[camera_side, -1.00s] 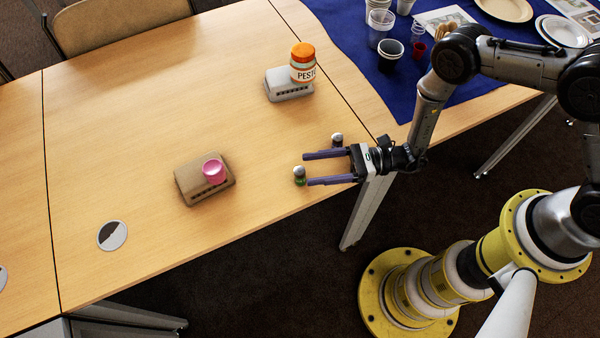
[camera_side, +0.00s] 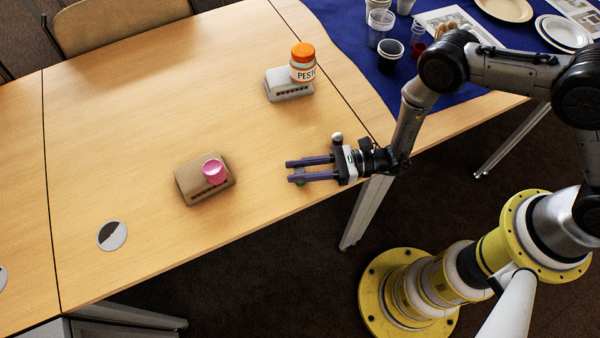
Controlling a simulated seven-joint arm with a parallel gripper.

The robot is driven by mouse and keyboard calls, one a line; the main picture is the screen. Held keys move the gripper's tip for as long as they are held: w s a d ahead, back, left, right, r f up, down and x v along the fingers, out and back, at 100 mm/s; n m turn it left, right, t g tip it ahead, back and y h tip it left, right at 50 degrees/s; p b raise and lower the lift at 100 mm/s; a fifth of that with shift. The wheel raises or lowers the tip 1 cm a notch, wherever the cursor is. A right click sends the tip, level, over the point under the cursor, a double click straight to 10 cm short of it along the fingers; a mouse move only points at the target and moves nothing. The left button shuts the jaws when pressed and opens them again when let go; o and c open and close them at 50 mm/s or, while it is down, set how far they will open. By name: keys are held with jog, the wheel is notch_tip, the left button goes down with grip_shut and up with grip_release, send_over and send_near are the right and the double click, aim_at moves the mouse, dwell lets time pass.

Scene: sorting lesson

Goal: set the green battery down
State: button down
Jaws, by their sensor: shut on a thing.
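The green battery (camera_side: 301,183) stands near the right part of the table, by the front edge. Only a small green part shows below my gripper's nearer finger; the rest is mostly hidden by the fingers. My gripper (camera_side: 291,170) is low over the table, pointing left, its purple fingers shut on the battery with a narrow gap between them. Whether the battery's base touches the table cannot be told.
A silver-topped small item (camera_side: 337,138) stands just behind my gripper. A brown box (camera_side: 188,186) with a pink cup (camera_side: 214,172) is at left. A grey box (camera_side: 289,92) with an orange-lidded pesto jar (camera_side: 303,64) is farther back. Bare wood lies between.

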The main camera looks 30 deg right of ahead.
jog(key=shift+r, duration=0.15)
jog(key=shift+r, duration=0.6)
jog(key=s+d+r, duration=0.9)
jog(key=s+r, duration=0.2)
jog(key=r, duration=0.1)
jog(key=w+a+t, duration=0.1)
jog(key=w+a, duration=0.2)
jog(key=w, duration=0.8)
jog(key=w+a+t, duration=0.1)
jog(key=w+a, duration=0.1)
jog(key=w, duration=0.8)
jog(key=w+a+f, duration=0.2)
jog(key=w+f, duration=0.1)
jog(key=w+a+f, duration=0.3)
jog(key=w, duration=0.1)
jog(key=w+a+f, duration=0.2)
jog(key=w+f, duration=0.2)
jog(key=shift+w+a, duration=0.25)
jog(key=shift+a, duration=0.1)
jog(key=shift+w+f, duration=0.1)
jog(key=shift+f, duration=1.5)
jog(key=shift+f, duration=0.1)
